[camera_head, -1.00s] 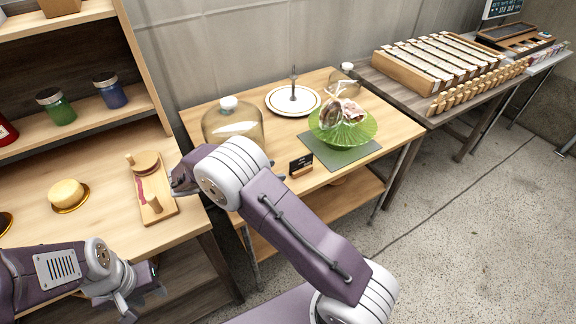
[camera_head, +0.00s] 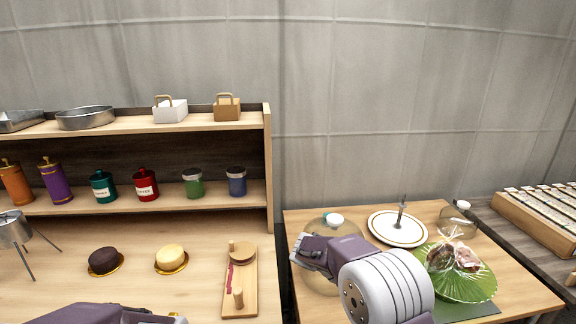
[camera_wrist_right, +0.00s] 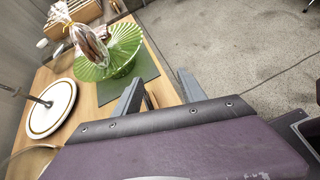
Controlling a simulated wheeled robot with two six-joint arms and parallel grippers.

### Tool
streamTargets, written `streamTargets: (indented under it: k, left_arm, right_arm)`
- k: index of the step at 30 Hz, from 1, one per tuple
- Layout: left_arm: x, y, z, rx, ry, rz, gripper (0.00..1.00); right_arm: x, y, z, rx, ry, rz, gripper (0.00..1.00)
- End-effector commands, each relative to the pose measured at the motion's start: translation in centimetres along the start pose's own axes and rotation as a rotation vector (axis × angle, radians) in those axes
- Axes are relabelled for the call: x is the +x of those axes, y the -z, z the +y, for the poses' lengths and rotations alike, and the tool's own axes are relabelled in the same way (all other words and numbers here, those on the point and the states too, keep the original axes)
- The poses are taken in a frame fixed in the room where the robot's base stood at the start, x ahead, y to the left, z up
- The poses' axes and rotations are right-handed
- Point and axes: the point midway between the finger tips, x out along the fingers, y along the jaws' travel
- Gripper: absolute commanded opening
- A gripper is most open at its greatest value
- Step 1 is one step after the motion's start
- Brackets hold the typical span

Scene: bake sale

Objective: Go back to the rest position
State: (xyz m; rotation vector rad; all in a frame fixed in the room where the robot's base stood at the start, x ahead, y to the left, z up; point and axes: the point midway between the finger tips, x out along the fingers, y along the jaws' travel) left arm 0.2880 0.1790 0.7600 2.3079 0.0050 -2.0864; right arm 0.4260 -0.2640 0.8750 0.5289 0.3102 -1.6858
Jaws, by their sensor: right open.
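My right gripper (camera_head: 300,250) is at the left front part of the small table in the head view, in front of the glass dome (camera_head: 318,228). In the right wrist view its two fingers (camera_wrist_right: 160,92) are apart with nothing held between them. My left arm shows only as a purple link at the bottom left edge of the head view. The left gripper's fingers are below the frame.
The small table (camera_head: 455,215) holds a spiked plate (camera_head: 392,238) and a green stand (camera_head: 470,286) with a wrapped item. A shelf unit (camera_head: 140,123) stands left, with cakes and a board (camera_head: 253,290) on its counter. The wall is behind.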

Motion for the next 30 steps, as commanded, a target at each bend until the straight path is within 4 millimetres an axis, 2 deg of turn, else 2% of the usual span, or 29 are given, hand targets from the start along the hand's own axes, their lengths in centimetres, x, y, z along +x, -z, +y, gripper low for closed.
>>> streamTargets:
  k: [1,3,6,9,12,14,16,17,18,19,21,30]
  left_arm:
    - [0.0,0.0,0.0,0.0,0.0,0.0,0.36]
    - [0.0,0.0,0.0,0.0,0.0,0.0,0.36]
    - [0.0,0.0,0.0,0.0,0.0,0.0,0.36]
    - [0.0,0.0,0.0,0.0,0.0,0.0,0.36]
    - [0.0,0.0,0.0,0.0,0.0,0.0,0.36]
    - [0.0,0.0,0.0,0.0,0.0,0.0,0.36]
    - [0.0,0.0,0.0,0.0,0.0,0.0,0.36]
    - [0.0,0.0,0.0,0.0,0.0,0.0,0.36]
    - [-0.4,0.0,0.0,0.0,0.0,0.0,0.36]
    - [-2.9,0.2,0.1,0.0,0.0,-0.002,0.36]
    - [-5.5,0.6,0.1,0.0,0.0,0.001,0.36]
    - [-15.2,1.6,0.3,0.0,0.0,0.0,0.36]
  right_arm:
    - [1.6,-1.1,-2.2,0.05,0.064,0.076,0.48]
    - [3.2,-0.9,-5.8,0.146,0.155,0.213,0.48]
    - [4.1,1.1,-10.6,0.33,0.279,0.411,0.48]
    - [3.6,4.0,-14.4,0.543,0.406,0.583,0.48]
    - [2.4,7.2,-17.2,0.782,0.541,0.723,0.48]
    - [1.5,9.2,-18.2,0.928,0.624,0.787,0.48]
    - [0.8,11.2,-18.5,1.105,0.718,0.835,0.48]
    - [0.4,11.7,-17.5,1.194,0.741,0.866,0.48]
    - [-0.2,11.4,-15.9,1.296,0.754,0.892,0.48]
    - [-1.5,9.2,-15.8,1.282,0.75,0.889,0.48]
    - [-2.7,7.0,-15.6,1.274,0.748,0.887,0.48]
    - [-7.7,-1.4,-14.7,1.269,0.746,0.886,0.48]
